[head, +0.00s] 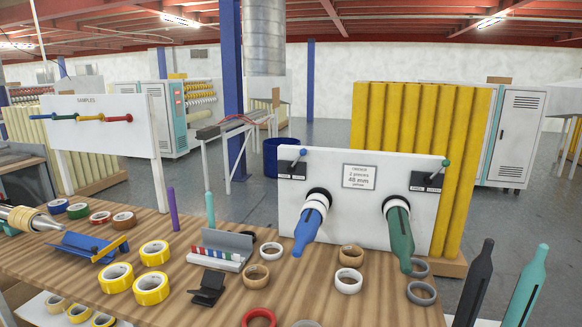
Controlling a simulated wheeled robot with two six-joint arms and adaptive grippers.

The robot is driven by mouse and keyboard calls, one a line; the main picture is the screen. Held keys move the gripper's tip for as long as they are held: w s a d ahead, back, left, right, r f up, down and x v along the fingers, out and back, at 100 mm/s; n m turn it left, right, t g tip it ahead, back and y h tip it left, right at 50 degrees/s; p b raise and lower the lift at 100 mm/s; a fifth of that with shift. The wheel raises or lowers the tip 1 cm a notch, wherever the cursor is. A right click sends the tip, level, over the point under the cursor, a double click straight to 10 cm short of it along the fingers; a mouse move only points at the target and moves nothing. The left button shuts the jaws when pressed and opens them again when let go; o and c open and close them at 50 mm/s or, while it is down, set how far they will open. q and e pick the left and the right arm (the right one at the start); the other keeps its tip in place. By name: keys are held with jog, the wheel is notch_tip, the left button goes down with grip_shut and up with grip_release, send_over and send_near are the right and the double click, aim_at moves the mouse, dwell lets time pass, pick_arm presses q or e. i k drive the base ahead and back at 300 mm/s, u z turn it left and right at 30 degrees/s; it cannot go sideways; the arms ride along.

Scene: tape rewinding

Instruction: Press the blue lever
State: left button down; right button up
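A white panel (337,167) stands upright at the back of the wooden table. The blue lever (303,153) is a small stick with a blue ball on top, tilted up from a dark box (291,171) at the panel's upper left. A blue tapered spindle (308,226) sticks out of the panel below it, with no tape roll on it. A similar lever with a green ball (445,163) is at the panel's upper right, above a green spindle (399,235).
Several yellow tape rolls (150,288) lie on the table (200,312) at left. Brown and white rolls (349,281) and a grey one (421,293) lie before the panel. A black stand (208,288) is front centre. Dark and teal spindles (526,287) stand at right.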

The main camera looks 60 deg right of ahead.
aim_at(290, 169)
jog(key=z, duration=2.6)
